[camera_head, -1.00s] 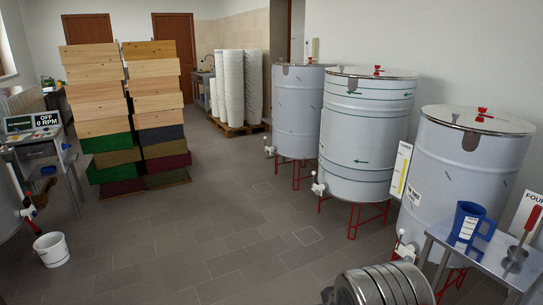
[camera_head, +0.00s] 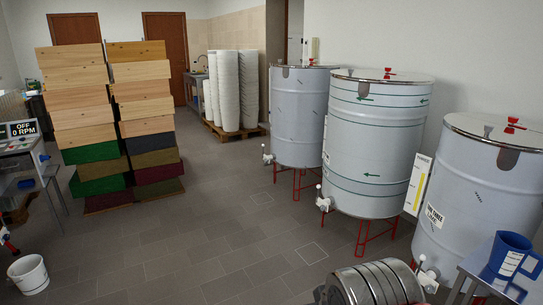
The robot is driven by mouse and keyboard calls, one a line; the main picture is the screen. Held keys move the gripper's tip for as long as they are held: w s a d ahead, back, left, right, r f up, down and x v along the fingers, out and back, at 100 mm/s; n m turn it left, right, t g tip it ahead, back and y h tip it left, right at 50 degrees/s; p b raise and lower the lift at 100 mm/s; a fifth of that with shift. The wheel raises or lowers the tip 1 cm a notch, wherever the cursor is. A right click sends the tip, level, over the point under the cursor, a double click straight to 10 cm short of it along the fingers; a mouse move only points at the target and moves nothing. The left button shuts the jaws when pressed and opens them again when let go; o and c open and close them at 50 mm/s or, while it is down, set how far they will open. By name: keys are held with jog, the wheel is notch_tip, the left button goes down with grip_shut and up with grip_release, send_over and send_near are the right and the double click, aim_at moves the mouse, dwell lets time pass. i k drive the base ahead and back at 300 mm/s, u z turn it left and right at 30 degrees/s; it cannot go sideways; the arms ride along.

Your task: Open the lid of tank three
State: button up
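The nearest tank (camera_head: 470,195), at the right, is a large light grey drum with a label that seems to read tank three. Its metallic lid (camera_head: 492,131) lies flat on top and is shut. A red handle (camera_head: 512,124) stands on the lid, and a grey clasp (camera_head: 507,158) hangs over the rim. A white tap (camera_head: 426,279) sits low on its front. My gripper is not in view.
Two similar lidded tanks, a middle one (camera_head: 370,150) and a far one (camera_head: 299,120), stand on red legs. A metal table (camera_head: 478,272) with a blue jug (camera_head: 506,254) is at lower right. Stacked boxes (camera_head: 135,115) stand left. The middle floor (camera_head: 220,225) is clear.

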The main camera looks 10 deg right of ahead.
aim_at(498, 133)
jog(key=z, duration=0.15)
jog(key=i, duration=1.55)
jog(key=z, duration=0.6)
jog(key=i, duration=0.8)
jog(key=z, duration=0.8)
jog(key=i, duration=0.65)
jog(key=z, duration=0.6)
jog(key=i, duration=0.6)
jog(key=z, duration=0.35)
